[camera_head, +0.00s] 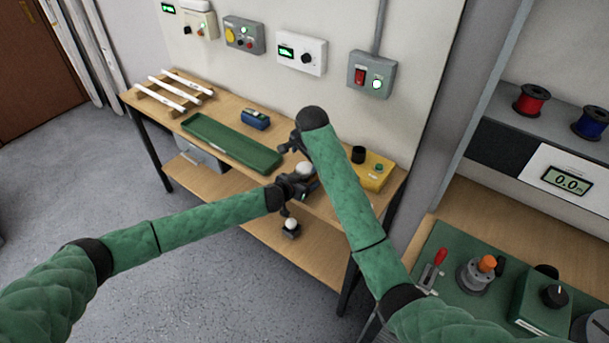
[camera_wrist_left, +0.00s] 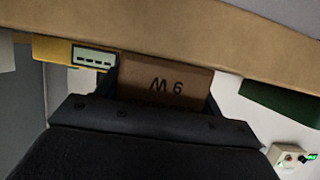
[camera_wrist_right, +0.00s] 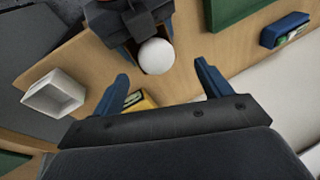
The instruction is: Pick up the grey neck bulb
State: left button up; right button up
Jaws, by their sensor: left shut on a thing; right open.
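My left gripper (camera_head: 298,183) is at the table's front edge, shut on a brown block (camera_wrist_left: 166,82) marked "M 6". A round white bulb (camera_head: 305,168) shows just beside this gripper, and in the right wrist view a white bulb (camera_wrist_right: 155,56) shows near the left gripper's dark body. Its neck is hidden, so I cannot tell the neck's colour. My right gripper (camera_wrist_right: 162,80) is open and empty, its fingers pointing toward the bulb but apart from it. Another white round thing (camera_head: 291,223) with a dark base shows lower, below the table edge.
A green tray (camera_head: 232,143), a blue meter (camera_head: 256,119) and a yellow box (camera_head: 374,172) are on the table. A white open box (camera_wrist_right: 54,94) shows in the right wrist view. White tubes on a rack (camera_head: 180,90) lie at the table's left end.

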aim_at(305, 165)
jog(key=shift+d+x, duration=0.15)
jog(key=shift+x, duration=1.2)
jog(key=shift+d+x, duration=0.1)
jog(key=shift+x, duration=1.2)
jog(key=shift+s+f, duration=0.1)
jog(key=c, duration=1.3)
